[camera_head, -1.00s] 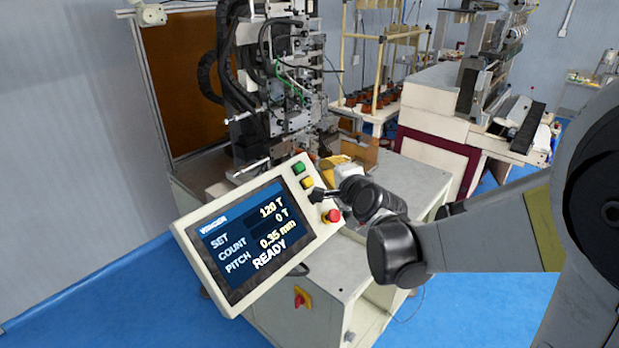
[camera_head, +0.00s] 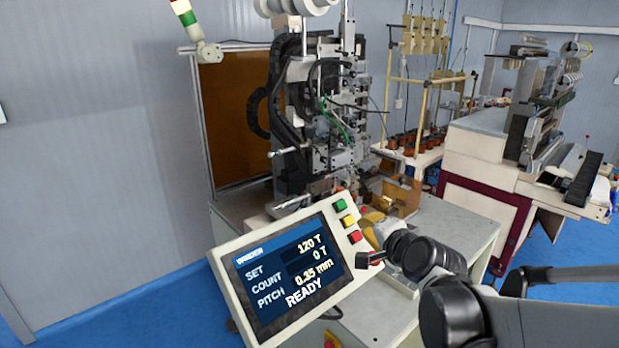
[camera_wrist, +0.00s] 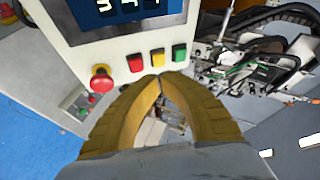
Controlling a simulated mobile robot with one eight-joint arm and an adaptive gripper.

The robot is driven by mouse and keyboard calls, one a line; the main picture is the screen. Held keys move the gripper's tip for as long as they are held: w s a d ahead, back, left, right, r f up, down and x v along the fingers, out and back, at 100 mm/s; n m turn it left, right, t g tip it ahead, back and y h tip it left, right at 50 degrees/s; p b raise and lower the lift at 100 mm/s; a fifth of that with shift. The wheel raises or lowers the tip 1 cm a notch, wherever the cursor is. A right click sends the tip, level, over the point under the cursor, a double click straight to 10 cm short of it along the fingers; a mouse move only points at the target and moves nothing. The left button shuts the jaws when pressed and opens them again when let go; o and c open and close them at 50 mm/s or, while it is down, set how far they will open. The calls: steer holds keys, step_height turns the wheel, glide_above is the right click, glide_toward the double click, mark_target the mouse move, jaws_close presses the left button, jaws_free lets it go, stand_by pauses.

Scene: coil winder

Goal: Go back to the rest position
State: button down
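My gripper (camera_wrist: 162,80) has two curved yellow fingers whose tips meet in the wrist view, with nothing held between them. The tips are just below the button row of the winder's control panel in that picture; whether they touch it I cannot tell. In the head view the cream panel (camera_head: 222,268) shows SET 120 T, COUNT 0 T and READY. Its green (camera_head: 340,206), yellow (camera_head: 348,221) and red (camera_head: 355,237) buttons are uncovered. A dark part of my arm partly hides the red stop knob, which shows clearly in the wrist view (camera_wrist: 102,83).
The coil winder (camera_head: 315,130) stands behind the panel on a grey cabinet (camera_head: 455,222). A signal lamp (camera_head: 186,12) rises at upper left. A second machine (camera_head: 490,150) and a yellow-framed rack (camera_head: 425,82) stand to the right. The blue floor at left is clear.

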steer(key=s+f+n+g+h+b, duration=0.1)
steer(key=s+f+n+g+b, duration=0.2)
steer(key=s+f+n+b, duration=0.3)
steer(key=s+f+n+g+h+b, duration=0.1)
steer(key=s+f+n+g+b, duration=0.2)
steer(key=s+f, duration=1.1)
steer(key=s+n+b, duration=0.3)
steer(key=s+b, duration=0.1)
steer(key=s, duration=0.1)
steer(key=shift+s+d+f+g, duration=0.3)
steer(key=shift+d+f, duration=0.1)
steer(key=shift+w, duration=0.1)
